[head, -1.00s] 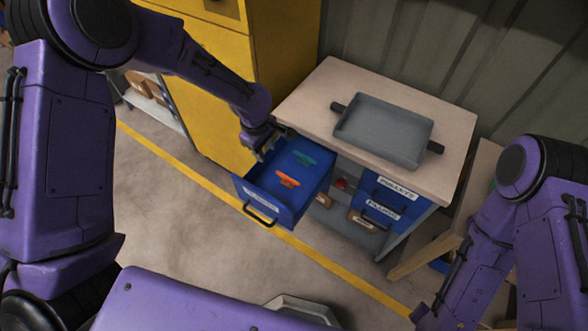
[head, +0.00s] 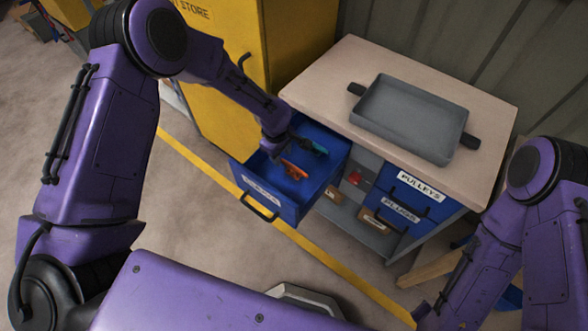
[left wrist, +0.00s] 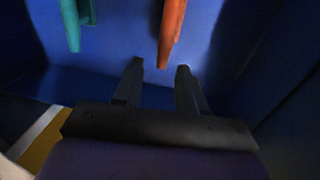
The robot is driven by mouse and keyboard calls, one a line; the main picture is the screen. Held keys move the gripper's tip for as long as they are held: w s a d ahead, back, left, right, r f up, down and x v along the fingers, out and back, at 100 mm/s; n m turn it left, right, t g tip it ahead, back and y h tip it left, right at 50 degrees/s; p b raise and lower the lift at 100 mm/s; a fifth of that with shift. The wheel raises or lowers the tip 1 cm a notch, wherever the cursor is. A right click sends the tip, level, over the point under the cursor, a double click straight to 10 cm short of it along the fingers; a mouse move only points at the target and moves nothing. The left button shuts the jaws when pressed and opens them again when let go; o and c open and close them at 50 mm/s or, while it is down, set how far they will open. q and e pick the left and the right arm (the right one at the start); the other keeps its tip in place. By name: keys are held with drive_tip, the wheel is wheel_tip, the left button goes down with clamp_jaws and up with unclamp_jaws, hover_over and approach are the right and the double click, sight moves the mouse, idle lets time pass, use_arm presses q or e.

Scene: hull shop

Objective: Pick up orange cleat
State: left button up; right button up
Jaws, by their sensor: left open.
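The orange cleat (head: 294,171) lies in the open blue drawer (head: 318,183). In the left wrist view the orange cleat (left wrist: 171,30) stands at the top, just beyond the fingertips and roughly in line with the gap between them. A teal cleat (head: 312,146) lies behind it in the drawer and shows at upper left in the left wrist view (left wrist: 75,22). My left gripper (left wrist: 159,65) is open and empty, reaching down into the drawer. In the head view its fingers are mostly hidden by my wrist. My right gripper is not clearly seen; only its arm shows.
A grey tray (head: 410,118) with dark handles sits on the bench top (head: 335,82). Closed blue drawers labelled PULLEYS (head: 418,187) and PLUGS (head: 398,211) are at right. A yellow cabinet (head: 225,75) stands close at left. The drawer walls surround my left gripper.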

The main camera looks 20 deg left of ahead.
sight(282, 159)
use_arm(q)
wheel_tip(282, 159, down, 4)
drive_tip(key=shift+w+r, duration=0.1)
drive_tip(key=shift+w, duration=0.05)
clamp_jaws()
